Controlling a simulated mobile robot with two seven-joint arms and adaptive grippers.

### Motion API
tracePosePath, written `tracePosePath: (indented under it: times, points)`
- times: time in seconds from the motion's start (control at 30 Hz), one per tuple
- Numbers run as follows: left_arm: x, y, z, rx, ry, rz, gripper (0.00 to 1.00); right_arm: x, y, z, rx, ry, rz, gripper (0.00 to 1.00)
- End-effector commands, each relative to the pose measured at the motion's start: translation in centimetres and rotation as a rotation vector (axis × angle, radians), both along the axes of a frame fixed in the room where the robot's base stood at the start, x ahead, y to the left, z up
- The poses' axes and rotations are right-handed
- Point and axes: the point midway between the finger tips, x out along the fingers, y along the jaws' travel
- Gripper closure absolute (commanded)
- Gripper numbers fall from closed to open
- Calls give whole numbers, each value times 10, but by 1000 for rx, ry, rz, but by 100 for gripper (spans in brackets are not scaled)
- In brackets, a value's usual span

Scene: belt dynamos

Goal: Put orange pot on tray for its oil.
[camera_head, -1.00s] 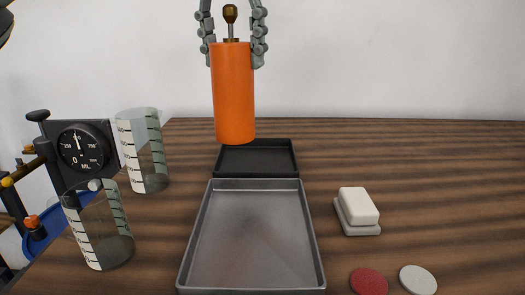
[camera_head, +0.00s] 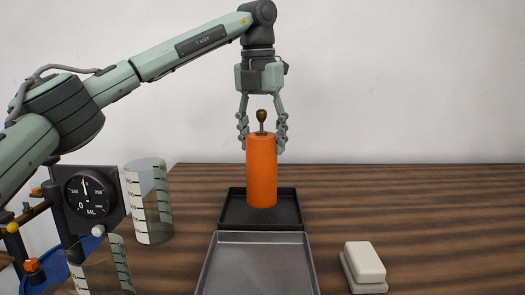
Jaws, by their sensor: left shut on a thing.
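The orange pot (camera_head: 262,175) is an upright orange cylinder with a brass knob on top. My left gripper (camera_head: 262,146) points down from above, with its fingers on either side of the pot's top, shut on it. The pot's lower end shows against the black tray (camera_head: 289,223), within its outline. I cannot tell whether it touches the tray floor or hangs just above it. A larger grey metal tray (camera_head: 260,268) lies in front of the black one. My right gripper is not in view.
Clear measuring beakers stand at left, one farther back (camera_head: 150,215) and one nearer (camera_head: 103,278). A white block on a grey base (camera_head: 365,262) lies at right. The wooden table (camera_head: 420,205) is clear at back right.

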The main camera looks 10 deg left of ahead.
Motion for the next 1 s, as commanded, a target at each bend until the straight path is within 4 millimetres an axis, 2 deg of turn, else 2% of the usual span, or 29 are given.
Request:
tracePosePath:
  times: [0.1,0.2,0.57,0.6,0.73,1.0]
  points:
    - [0,1,-18,-1,0,-1,100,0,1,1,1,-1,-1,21]
    - [-1,0,-26,-2,-2,0,100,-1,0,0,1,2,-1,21]
    - [0,0,-29,-3,-3,0,100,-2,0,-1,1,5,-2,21]
    - [-1,0,-30,-1,0,0,41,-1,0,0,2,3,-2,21]
    - [-1,0,-30,-1,0,0,25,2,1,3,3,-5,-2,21]
    - [-1,0,-30,-1,0,0,24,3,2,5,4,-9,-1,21]
